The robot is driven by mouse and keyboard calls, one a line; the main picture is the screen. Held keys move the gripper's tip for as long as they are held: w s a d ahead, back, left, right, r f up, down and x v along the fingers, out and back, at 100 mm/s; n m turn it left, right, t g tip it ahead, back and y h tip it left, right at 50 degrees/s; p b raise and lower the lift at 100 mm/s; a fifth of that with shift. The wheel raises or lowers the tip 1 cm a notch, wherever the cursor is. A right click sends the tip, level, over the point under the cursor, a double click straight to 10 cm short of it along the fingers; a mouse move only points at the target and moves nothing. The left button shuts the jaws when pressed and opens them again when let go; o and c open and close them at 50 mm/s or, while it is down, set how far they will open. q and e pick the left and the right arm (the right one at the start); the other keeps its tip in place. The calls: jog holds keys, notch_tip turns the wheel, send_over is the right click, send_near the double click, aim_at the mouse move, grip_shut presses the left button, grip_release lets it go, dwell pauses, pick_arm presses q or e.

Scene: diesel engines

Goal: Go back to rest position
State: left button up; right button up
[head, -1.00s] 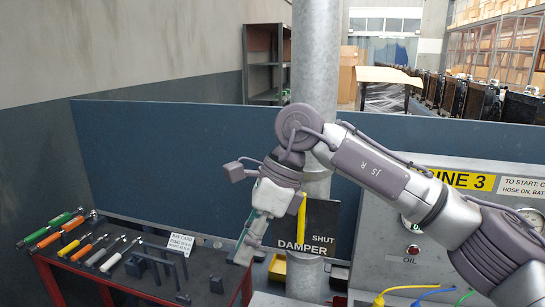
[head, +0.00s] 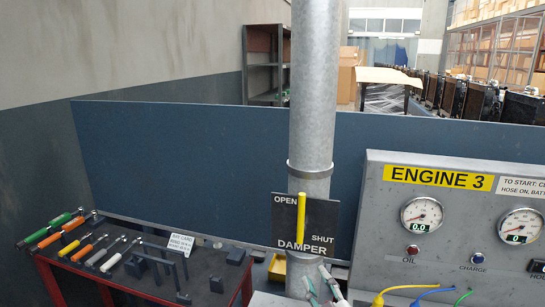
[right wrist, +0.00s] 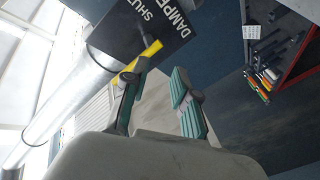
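My right gripper (head: 318,277) shows only by its fingertips at the bottom of the head view, just below the damper sign. In the right wrist view its two green-padded fingers (right wrist: 160,75) stand apart with nothing between them. The yellow damper lever (head: 301,220) stands upright on the black damper sign (head: 322,222), near OPEN. In the wrist view the yellow lever (right wrist: 150,49) lies beyond the left finger; I cannot tell from that view whether they touch. My left gripper is not in view.
A grey ENGINE 3 panel (head: 450,235) with gauges stands at the right. A tool table (head: 105,285) with several coloured-handled tools is at lower left. A metal pipe (head: 314,110) rises in the middle before a blue partition (head: 190,155).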

jog(key=s+d+f+m+g+h, duration=0.2)
jog(key=s+d+f+g, duration=0.25)
jog(key=f, duration=0.35)
jog(key=s+d+f+m+g+h, duration=0.1)
jog(key=s+d+f+m+g, duration=0.2)
jog(key=s+f, duration=0.35)
jog(key=s+d+f+m+g, duration=0.1)
jog(key=s+d+f+g, duration=0.2)
jog(key=s, duration=0.5)
jog(key=s+d+f+m+g, duration=0.1)
jog(key=s+f+g, duration=0.35)
jog(key=s, duration=0.35)
notch_tip(320, 180, down, 35)
jog(key=s+b, duration=0.3)
jog(key=b, duration=0.4)
jog(key=s+d+f+g+b, duration=0.1)
jog(key=s+f+b, duration=0.1)
jog(key=s+f, duration=0.6)
jog(key=s+d+f+b, duration=0.1)
jog(key=s+f+b, duration=0.2)
jog(key=s+f, duration=0.5)
notch_tip(320, 180, down, 5)
jog(key=shift+d+g+h, duration=0.35)
jog(key=shift+g+h, duration=0.05)
jog(key=shift+s, duration=0.1)
